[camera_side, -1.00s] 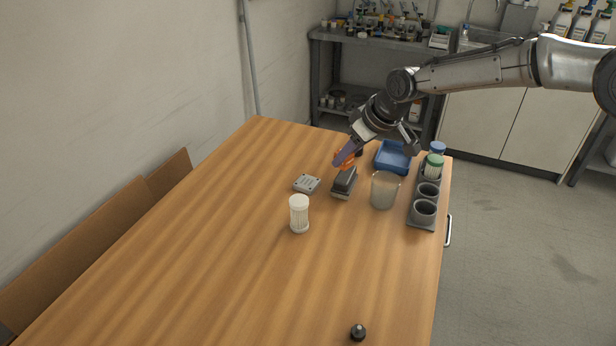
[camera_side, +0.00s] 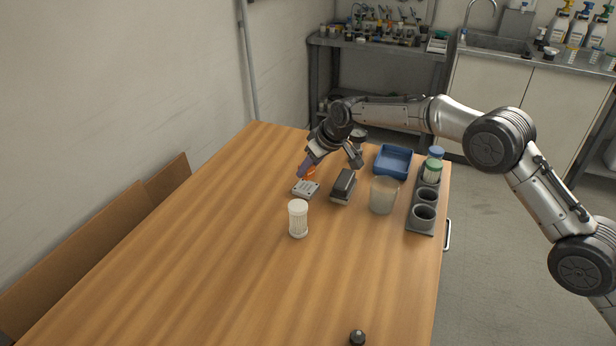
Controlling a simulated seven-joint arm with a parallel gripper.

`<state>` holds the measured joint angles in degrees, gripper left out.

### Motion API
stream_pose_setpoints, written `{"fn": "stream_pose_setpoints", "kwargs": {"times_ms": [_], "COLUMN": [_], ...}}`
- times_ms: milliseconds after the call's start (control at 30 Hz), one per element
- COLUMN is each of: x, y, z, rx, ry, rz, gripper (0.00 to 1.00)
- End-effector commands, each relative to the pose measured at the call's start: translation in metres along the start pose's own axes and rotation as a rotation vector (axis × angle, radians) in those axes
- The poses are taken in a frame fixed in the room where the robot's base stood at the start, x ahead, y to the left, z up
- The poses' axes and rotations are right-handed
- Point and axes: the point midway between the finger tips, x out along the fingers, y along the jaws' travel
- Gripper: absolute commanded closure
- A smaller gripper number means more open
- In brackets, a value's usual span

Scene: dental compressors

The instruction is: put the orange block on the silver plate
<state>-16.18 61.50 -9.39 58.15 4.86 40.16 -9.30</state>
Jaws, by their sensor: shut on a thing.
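My gripper (camera_side: 306,172) is shut on the orange block (camera_side: 311,173), which shows as a small orange patch between the fingers. The fingers hide most of the block. The silver plate (camera_side: 306,189), a small flat grey square with dark marks, lies on the table right below the gripper. The block is over the plate's far edge. I cannot tell whether the block touches the plate.
A dark block on a grey base (camera_side: 343,186) stands just right of the plate. A white ribbed cylinder (camera_side: 298,219) stands in front of it. A clear cup (camera_side: 383,195), a blue tray (camera_side: 393,161) and a grey rack (camera_side: 421,222) are to the right. The table's left is clear.

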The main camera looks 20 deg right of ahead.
Motion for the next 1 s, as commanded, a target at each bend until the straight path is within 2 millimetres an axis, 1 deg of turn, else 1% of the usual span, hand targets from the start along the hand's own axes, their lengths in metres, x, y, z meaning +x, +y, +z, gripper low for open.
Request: {"fn": "stream_pose_setpoints", "kwargs": {"times_ms": [67, 200, 300, 667, 700, 833, 1000], "x": [0.007, 0.024, 0.032, 0.035, 0.034, 0.034, 0.034], "y": [0.0, 0.0, 0.0, 0.0, 0.0, 0.0, 0.0], "z": [-0.001, 0.01, 0.014, 0.016, 0.015, 0.015, 0.015], "rx": [0.0, 0.0, -0.001, 0.0, 0.0, 0.0, 0.0], "ry": [0.0, -0.002, 0.0, 0.001, 0.001, 0.001, 0.001], "rz": [0.0, 0.0, 0.0, 0.0, 0.0, 0.0, 0.0], "gripper": [1.0, 1.0, 1.0, 1.0, 0.54, 0.31, 0.31]}}
